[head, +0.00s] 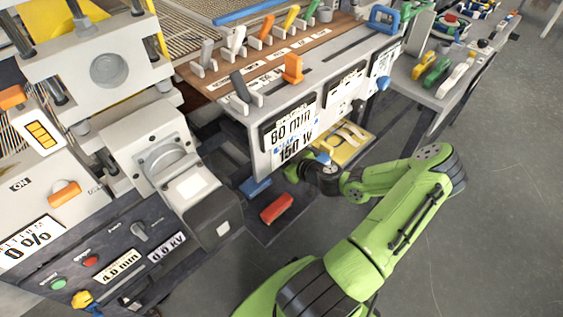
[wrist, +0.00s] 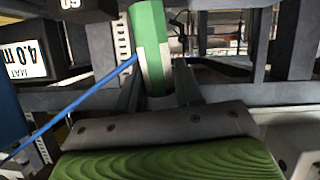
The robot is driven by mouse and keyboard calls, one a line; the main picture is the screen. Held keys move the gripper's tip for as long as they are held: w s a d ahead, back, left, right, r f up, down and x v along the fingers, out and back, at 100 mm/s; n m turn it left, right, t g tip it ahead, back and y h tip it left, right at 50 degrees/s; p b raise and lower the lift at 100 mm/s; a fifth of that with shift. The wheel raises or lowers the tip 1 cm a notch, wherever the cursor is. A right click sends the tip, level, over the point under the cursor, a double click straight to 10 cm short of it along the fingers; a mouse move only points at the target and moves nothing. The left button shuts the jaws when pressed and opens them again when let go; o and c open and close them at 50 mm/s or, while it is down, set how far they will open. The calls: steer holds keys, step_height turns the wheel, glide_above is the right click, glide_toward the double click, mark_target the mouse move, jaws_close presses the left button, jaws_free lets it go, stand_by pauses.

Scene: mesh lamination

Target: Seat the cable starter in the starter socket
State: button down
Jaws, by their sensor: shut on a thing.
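My gripper (head: 308,173) is low under the front edge of the machine bench in the head view, largely hidden by my own arm. In the wrist view my gripper (wrist: 160,90) is shut on a green and white bar, which I take to be the cable starter (wrist: 150,40). It points up and away between the fingers. A thin blue cable (wrist: 75,105) runs from beside it down to the lower left. I cannot pick out the starter socket for certain in either view.
The bench front with printed panels (head: 290,130) stands over my gripper. A yellow tray (head: 352,150) is beside it. A red block (head: 277,208) and a blue block (head: 255,187) lie low to the left. Grey frame bars (wrist: 285,40) surround the bar's far end. The floor at right is clear.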

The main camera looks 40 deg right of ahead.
steer(key=s, duration=1.8)
steer(key=shift+a+p, duration=0.15)
steer(key=shift+p, duration=0.15)
